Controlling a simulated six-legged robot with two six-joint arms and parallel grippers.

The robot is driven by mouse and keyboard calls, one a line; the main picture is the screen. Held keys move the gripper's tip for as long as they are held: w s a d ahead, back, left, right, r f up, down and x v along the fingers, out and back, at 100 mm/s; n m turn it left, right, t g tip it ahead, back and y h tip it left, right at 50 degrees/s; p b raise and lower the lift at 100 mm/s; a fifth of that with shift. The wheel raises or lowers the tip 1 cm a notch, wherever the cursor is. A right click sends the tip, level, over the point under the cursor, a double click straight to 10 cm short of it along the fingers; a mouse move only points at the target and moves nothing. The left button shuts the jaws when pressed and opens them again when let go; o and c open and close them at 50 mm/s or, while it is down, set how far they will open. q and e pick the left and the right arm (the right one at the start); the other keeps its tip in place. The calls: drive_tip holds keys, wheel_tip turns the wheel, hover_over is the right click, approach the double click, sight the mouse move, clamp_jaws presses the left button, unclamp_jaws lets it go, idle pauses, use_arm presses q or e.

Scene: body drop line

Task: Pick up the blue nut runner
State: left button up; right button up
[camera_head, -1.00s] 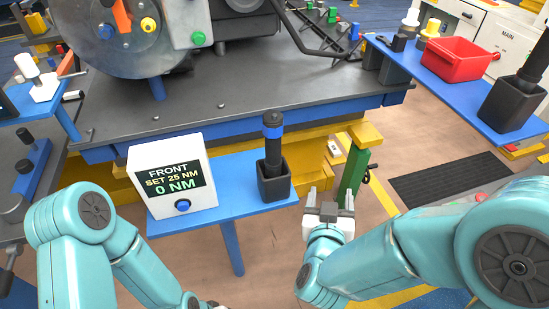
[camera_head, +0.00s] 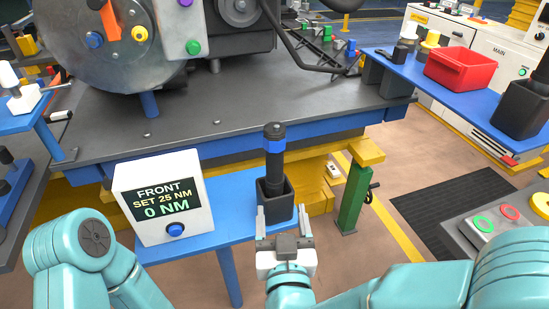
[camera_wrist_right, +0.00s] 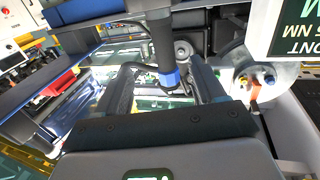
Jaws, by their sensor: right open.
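The nut runner (camera_head: 274,160), a dark upright tool with a blue band near its top, stands in a black square holder (camera_head: 275,204) on a small blue shelf (camera_head: 238,226). My right gripper (camera_head: 283,220) is open and empty, its fingers pointing towards the holder from the near side, low beside its front. In the right wrist view the nut runner's blue band (camera_wrist_right: 170,79) shows between the two dark open fingers, and the tool appears beyond them. The lower end of the tool is hidden inside the holder. My left arm is at the lower left; its gripper is out of view.
A white display box (camera_head: 164,198) reading "FRONT SET 25 NM 0 NM" stands left of the holder. A green post (camera_head: 352,198) stands to the right. A blue shelf at right carries a red bin (camera_head: 461,69) and another black holder (camera_head: 522,108). A button panel (camera_head: 500,225) is lower right.

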sight(275, 173)
drive_tip(key=w+p, duration=0.1)
drive_tip(key=w, duration=0.7)
drive_tip(key=shift+a, duration=0.2)
drive_tip(key=w, duration=0.1)
drive_tip(key=w+p, duration=0.1)
drive_tip(key=w, duration=0.1)
drive_tip(key=w+p, duration=0.1)
drive_tip(key=shift+w+a+r, duration=0.25)
drive_tip(key=shift+a, duration=0.1)
drive_tip(key=shift+w, duration=0.4)
drive_tip(key=shift+f, duration=0.1)
drive_tip(key=c, duration=1)
clamp_jaws()
drive_tip(key=shift+r, duration=0.2)
